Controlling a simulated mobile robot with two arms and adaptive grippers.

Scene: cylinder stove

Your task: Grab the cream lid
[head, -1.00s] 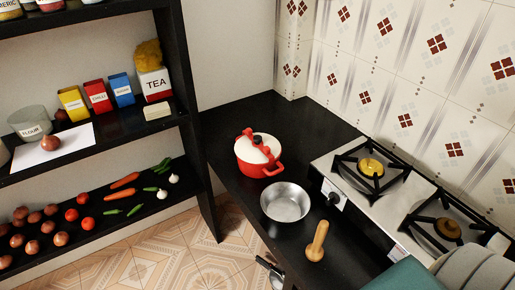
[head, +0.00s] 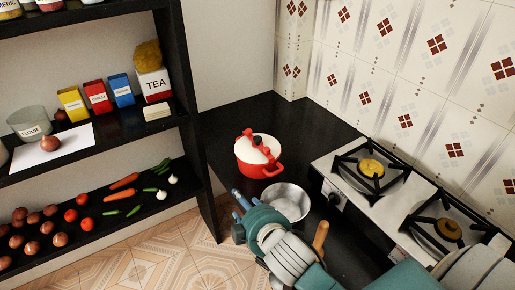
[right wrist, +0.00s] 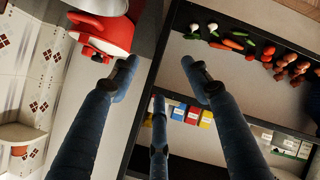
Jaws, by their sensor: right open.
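The cream lid (head: 258,148), with a dark knob, sits on a red pot (head: 259,167) on the black counter. My right gripper (head: 238,212) reaches in from the lower right, with its fingers at the counter's left edge, in front of the pot and apart from the lid. In the right wrist view my right gripper (right wrist: 160,75) has its fingers spread, with nothing between them. My left gripper is not in view.
A metal pan (head: 289,199) stands beside my right gripper, partly hidden by it, with a wooden pestle-like thing (head: 320,237) nearby. The stove (head: 345,184) is to the right. Black shelves (head: 180,60) with boxes and vegetables stand left. The counter behind the pot is clear.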

